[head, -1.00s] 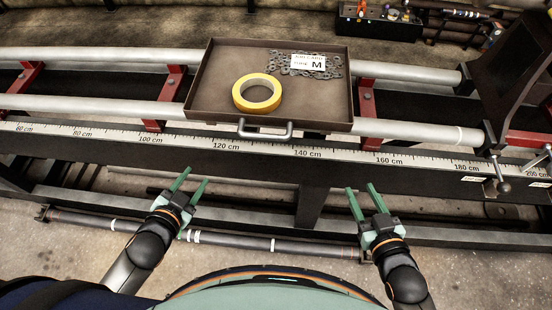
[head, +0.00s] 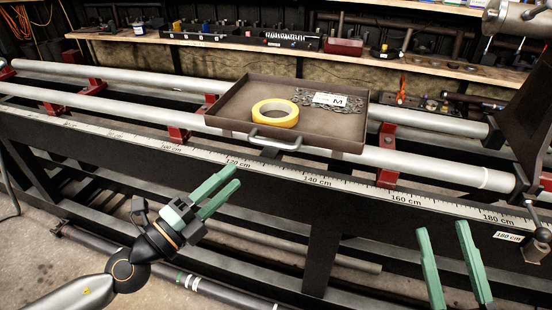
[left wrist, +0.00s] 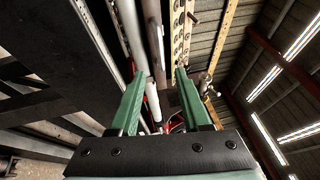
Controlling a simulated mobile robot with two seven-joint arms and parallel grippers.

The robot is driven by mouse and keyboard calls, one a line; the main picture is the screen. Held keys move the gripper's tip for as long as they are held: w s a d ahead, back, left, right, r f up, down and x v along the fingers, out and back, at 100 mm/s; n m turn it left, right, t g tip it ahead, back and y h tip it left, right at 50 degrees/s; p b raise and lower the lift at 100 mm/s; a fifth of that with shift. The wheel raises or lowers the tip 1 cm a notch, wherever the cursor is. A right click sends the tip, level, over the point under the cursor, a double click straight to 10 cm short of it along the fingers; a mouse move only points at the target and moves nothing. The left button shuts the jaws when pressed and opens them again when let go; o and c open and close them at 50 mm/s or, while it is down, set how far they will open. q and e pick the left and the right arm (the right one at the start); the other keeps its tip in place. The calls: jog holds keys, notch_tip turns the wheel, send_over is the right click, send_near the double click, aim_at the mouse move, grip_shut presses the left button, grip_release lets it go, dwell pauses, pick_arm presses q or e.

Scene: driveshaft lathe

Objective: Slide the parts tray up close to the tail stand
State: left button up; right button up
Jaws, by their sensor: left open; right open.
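The parts tray (head: 223,108) is a shallow brown metal box resting across the two pale rails, with a metal handle (head: 274,139) on its near side. In it lie a roll of yellow tape (head: 275,113), a pile of small metal parts and a white card marked M (head: 330,100). The dark tail stand (head: 528,125) is at the right end of the rails, with a clear gap from the tray. My left gripper (head: 229,182) is open and empty, below and in front of the handle. My right gripper (head: 443,234) is open and empty at the lower right, apart from everything.
The pale rails (head: 440,167) between tray and tail stand look clear on top. Red brackets (head: 388,140) sit under them. A scale in centimetres (head: 345,189) runs along the front beam. A shelf with tools (head: 230,42) stands behind.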

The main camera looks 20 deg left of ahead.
aim_at(270, 144)
jog(key=w+d+f+m+g+h+p, duration=0.1)
jog(key=w+f+m+g+h, duration=0.15)
jog(key=f, duration=0.45)
jog(key=w+f+m+g+h+p, duration=0.1)
jog(key=f+m+g+h+p, duration=0.15)
jog(key=f, duration=0.45)
pick_arm(q)
jog(key=p+x, duration=0.1)
jog(key=x, duration=0.7)
jog(key=shift+a+r, duration=0.1)
jog(key=p+x, duration=0.1)
jog(key=x, duration=0.3)
jog(key=shift+w, duration=0.3)
pick_arm(e)
jog(key=s+f+g+h, duration=0.1)
jog(key=s+f+g, duration=0.3)
jog(key=f, duration=0.4)
jog(key=s+f+m+g+h, duration=0.1)
jog(key=s+f+g, duration=0.2)
jog(key=f, duration=0.4)
jog(key=shift+s+f+g, duration=0.4)
jog(key=shift+s, duration=0.15)
pick_arm(q)
jog(key=shift+c, duration=0.4)
grip_shut()
